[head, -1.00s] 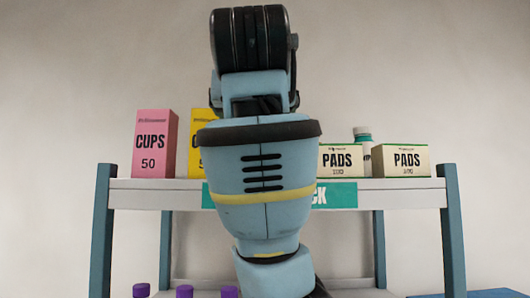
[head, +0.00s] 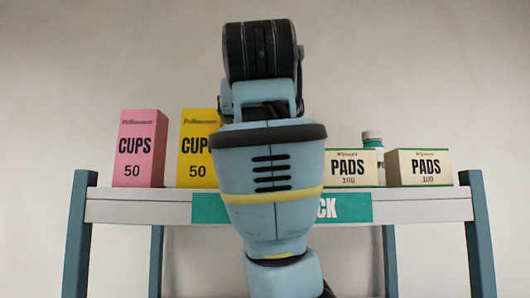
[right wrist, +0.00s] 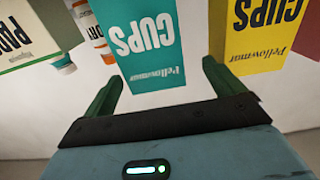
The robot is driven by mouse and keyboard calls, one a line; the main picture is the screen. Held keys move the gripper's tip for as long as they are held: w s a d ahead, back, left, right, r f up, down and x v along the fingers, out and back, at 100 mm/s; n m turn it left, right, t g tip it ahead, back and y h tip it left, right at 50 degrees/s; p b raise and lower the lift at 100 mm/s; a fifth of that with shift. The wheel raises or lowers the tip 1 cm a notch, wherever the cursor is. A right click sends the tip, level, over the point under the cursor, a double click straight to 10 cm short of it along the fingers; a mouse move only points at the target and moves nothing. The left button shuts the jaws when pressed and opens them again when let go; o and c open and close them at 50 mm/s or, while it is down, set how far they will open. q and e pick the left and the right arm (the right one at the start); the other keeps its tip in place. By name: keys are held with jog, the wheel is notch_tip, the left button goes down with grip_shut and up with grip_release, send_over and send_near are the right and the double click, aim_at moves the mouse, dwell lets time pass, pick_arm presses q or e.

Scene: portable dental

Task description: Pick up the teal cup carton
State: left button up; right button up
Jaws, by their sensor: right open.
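The teal cup carton (right wrist: 142,45) shows in the right wrist view, where the picture is upside down and its "CUPS" lettering is inverted. My right gripper (right wrist: 161,70) is open, with one green finger on each side of the carton's near end in that view. In the head view the carton is hidden behind my arm, and no gripper fingers show there. My left gripper is not in view.
A pink carton (head: 140,148) and yellow carton (head: 197,150) stand left of my arm on the shelf (head: 145,212). Two pads boxes, one nearer (head: 350,167) and one farther right (head: 419,167), stand on the right, with a teal-capped bottle (head: 373,139) behind. An orange-and-white container (right wrist: 93,32) is beside the teal carton.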

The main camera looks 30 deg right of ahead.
jog(key=x, duration=0.5)
jog(key=shift+s+d+r, duration=0.2)
jog(key=shift+d+r, duration=0.1)
jog(key=shift+r, duration=0.05)
jog(key=c, duration=1.4)
